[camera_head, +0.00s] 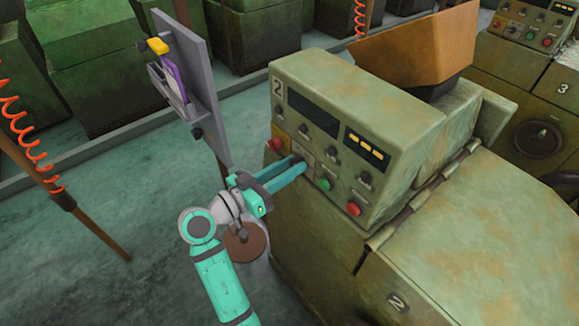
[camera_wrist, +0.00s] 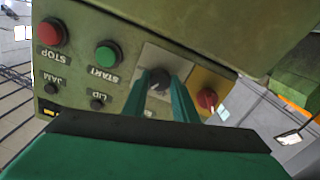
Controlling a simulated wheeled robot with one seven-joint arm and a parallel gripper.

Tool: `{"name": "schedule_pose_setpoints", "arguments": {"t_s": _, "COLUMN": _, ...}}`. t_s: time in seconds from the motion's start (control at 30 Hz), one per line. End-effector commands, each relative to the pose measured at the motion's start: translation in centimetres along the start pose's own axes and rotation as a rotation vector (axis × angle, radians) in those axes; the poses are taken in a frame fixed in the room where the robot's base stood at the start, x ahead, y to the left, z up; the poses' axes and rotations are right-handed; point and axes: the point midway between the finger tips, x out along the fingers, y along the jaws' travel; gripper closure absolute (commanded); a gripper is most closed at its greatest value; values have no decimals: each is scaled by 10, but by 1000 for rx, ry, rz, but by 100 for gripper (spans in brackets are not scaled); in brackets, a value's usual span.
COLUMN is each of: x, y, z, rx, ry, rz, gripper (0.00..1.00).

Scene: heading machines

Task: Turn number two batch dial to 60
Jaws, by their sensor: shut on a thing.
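The number two machine's control box (camera_head: 395,115) is green, worn, and marked with a 2 at its upper left. My gripper (camera_head: 300,166) reaches its front panel from the left, level with the lower row of controls. In the wrist view, my gripper (camera_wrist: 164,82) has its two teal fingers closed on a dark round dial (camera_wrist: 158,79) on a pale square plate (camera_wrist: 150,60). The fingers cover part of the dial, and its pointer and scale cannot be read. In the head view the fingers hide the dial.
A green START button (camera_wrist: 108,55) and a red STOP button (camera_wrist: 52,32) sit beside the dial. A red knob on a yellow plate (camera_wrist: 207,98) is close on its other side. A grey post-mounted board (camera_head: 190,75) stands left of the machine, near my arm.

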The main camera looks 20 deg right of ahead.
Motion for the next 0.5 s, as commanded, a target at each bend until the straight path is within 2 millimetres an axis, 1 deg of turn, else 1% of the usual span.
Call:
{"name": "schedule_pose_setpoints", "arguments": {"t_s": 0.4, "x": -1, "y": 0, "z": 1, "rx": 4, "ry": -1, "rz": -1, "gripper": 97}}
{"name": "schedule_pose_setpoints", "arguments": {"t_s": 0.43, "x": -1, "y": 0, "z": 1, "rx": 4, "ry": -1, "rz": -1, "gripper": 67}}
{"name": "schedule_pose_setpoints", "arguments": {"t_s": 0.47, "x": -1, "y": 0, "z": 1, "rx": 4, "ry": -1, "rz": -1, "gripper": 60}}
{"name": "schedule_pose_setpoints", "arguments": {"t_s": 0.5, "x": -1, "y": 0, "z": 1, "rx": 4, "ry": -1, "rz": -1, "gripper": 56}}
